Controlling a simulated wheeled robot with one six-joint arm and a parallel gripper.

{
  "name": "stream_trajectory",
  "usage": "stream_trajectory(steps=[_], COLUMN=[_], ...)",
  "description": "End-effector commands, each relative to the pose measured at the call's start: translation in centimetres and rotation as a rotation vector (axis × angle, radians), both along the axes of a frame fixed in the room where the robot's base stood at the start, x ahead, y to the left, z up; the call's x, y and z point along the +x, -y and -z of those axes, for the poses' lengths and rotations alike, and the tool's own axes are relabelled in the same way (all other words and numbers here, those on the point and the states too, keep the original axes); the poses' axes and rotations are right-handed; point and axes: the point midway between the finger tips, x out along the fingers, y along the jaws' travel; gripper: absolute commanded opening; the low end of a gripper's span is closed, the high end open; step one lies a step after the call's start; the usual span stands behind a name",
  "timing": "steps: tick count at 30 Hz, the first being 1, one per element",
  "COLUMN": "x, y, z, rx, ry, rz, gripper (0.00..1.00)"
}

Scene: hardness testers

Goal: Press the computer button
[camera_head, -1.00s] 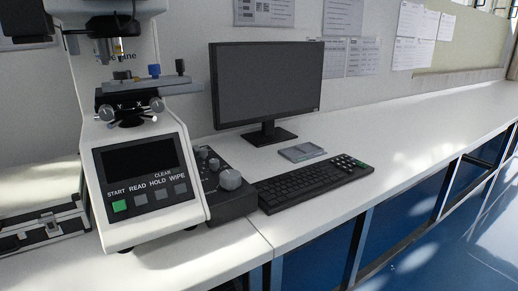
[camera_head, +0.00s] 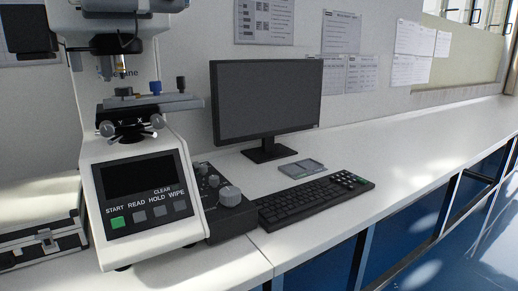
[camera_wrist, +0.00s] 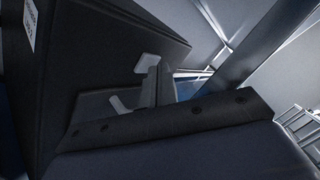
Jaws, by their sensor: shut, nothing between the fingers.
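A dark computer monitor (camera_head: 268,98) stands on the white bench in the head view, its screen blank. A tiny pale mark (camera_head: 316,126) shows at the lower right of its frame; I cannot tell whether it is a button. A black keyboard (camera_head: 312,199) lies in front of the monitor. No computer case is clearly seen. The wrist view holds mostly dark panels, a dark bar with holes and some grey pieces that I cannot identify.
A white hardness tester (camera_head: 140,190) stands left of the keyboard, with a black knob box (camera_head: 222,200) between them. A small grey flat object (camera_head: 301,169) lies behind the keyboard. An open-looking silver-edged case (camera_head: 42,240) is at far left. The white bench (camera_head: 420,135) is clear rightward.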

Motion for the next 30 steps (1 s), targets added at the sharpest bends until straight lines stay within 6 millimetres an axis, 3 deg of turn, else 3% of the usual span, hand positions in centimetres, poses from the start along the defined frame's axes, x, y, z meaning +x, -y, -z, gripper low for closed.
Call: stream_trajectory(steps=[30], x=[-2.0], y=[1.2], z=[0.0], rx=[-0.001], ry=[-0.001], rz=[-0.001], gripper=[0.0])
